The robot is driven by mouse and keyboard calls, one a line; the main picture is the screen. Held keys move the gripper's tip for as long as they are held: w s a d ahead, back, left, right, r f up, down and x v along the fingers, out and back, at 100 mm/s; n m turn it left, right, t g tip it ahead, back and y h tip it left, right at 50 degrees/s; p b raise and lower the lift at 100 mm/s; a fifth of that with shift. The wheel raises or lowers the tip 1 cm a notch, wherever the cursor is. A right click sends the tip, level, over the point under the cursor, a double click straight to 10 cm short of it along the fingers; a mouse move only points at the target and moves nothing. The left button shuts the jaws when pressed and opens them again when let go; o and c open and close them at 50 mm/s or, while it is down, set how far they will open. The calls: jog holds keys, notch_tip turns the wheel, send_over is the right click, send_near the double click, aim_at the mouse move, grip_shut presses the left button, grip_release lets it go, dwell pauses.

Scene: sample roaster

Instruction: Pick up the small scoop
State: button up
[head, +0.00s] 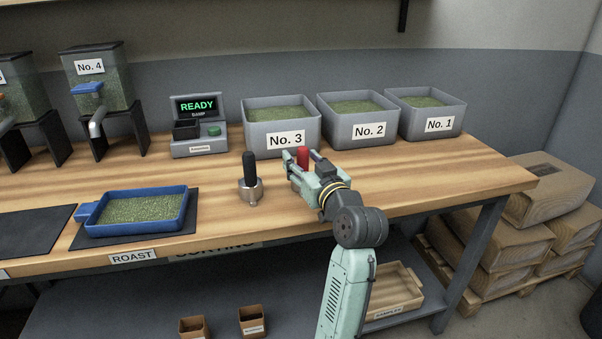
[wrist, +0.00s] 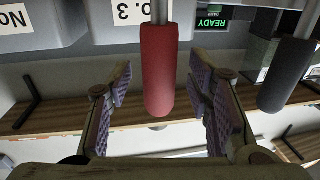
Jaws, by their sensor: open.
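A red-handled tool (head: 303,154) stands upright on the bench. Its lower part is hidden behind my gripper in the head view. The red handle (wrist: 158,75) shows between my two fingers in the wrist view, with a thin metal shaft. My gripper (head: 300,160) is open around the red handle, with a gap on each side. A second tool with a black handle (head: 250,167) and a round metal cup stands just left of my gripper; its handle (wrist: 288,75) is at the right in the wrist view. I cannot tell by size which is the small scoop.
Grey bins No. 3 (head: 282,144), No. 2 (head: 365,133) and No. 1 (head: 437,127) stand close behind. A scale (head: 199,143) reads READY. A blue tray (head: 180,222) of green beans lies left. Bare bench (head: 450,178) is free at right.

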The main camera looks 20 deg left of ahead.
jog(key=shift+w+a, duration=0.1)
jog(key=shift+w, duration=0.1)
jog(key=shift+c, duration=0.5)
grip_shut()
